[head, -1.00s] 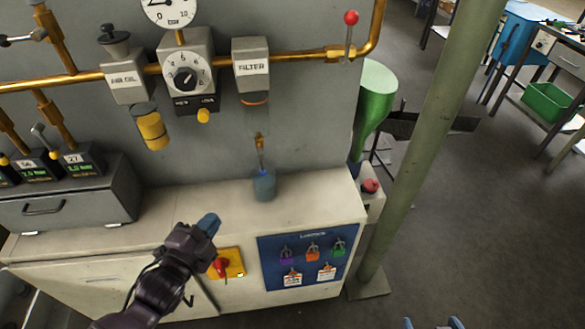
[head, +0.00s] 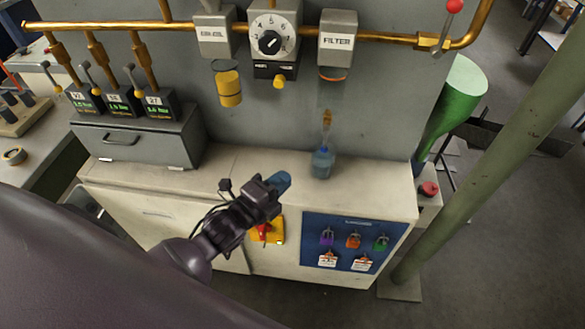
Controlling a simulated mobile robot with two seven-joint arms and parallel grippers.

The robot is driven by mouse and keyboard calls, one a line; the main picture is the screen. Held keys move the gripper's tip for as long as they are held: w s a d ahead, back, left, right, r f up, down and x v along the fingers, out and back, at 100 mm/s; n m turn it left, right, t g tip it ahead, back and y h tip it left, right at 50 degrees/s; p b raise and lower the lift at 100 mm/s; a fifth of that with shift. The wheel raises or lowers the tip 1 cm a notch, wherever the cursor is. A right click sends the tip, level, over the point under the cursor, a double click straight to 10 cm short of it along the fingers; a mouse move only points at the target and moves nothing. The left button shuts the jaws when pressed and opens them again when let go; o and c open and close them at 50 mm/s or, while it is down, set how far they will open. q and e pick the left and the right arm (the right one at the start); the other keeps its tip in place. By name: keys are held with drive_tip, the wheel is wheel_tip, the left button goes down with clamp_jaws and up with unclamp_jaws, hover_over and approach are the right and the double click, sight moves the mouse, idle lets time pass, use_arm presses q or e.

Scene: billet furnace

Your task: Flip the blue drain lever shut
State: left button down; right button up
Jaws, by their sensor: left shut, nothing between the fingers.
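The blue drain lever cannot be made out clearly. A small brass fitting (head: 326,119) hangs below the grey FILTER unit (head: 337,40), and a small blue patch shows under it, too small to tell what it is. A blue bottle (head: 322,164) stands on the cabinet top beneath the fitting. My left gripper (head: 283,181) has blue fingertips and is shut and empty. In the picture it shows in front of the cabinet's front top edge, left of and below the bottle, apart from it. My right gripper is not in view.
A brass pipe (head: 400,37) runs across the grey panel, with a red-knobbed lever (head: 454,6) at right. A yellow switch box (head: 268,232) and a blue lock board (head: 352,243) are on the cabinet front. A green funnel (head: 455,100) and a post (head: 490,150) stand at right.

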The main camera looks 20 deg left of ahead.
sight(324, 145)
use_arm(q)
drive_tip(key=x, duration=1.2)
drive_tip(key=shift+f, duration=0.1)
drive_tip(key=shift+w+d, duration=0.1)
drive_tip(key=shift+w, duration=0.3)
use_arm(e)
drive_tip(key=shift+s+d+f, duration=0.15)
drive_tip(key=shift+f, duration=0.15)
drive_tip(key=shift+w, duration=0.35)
use_arm(q)
drive_tip(key=shift+d+n+b, duration=0.1)
drive_tip(key=shift+n+b, duration=0.2)
drive_tip(key=shift+b, duration=0.05)
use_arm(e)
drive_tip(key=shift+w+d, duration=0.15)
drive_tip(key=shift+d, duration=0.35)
use_arm(q)
drive_tip(key=shift+f, duration=0.1)
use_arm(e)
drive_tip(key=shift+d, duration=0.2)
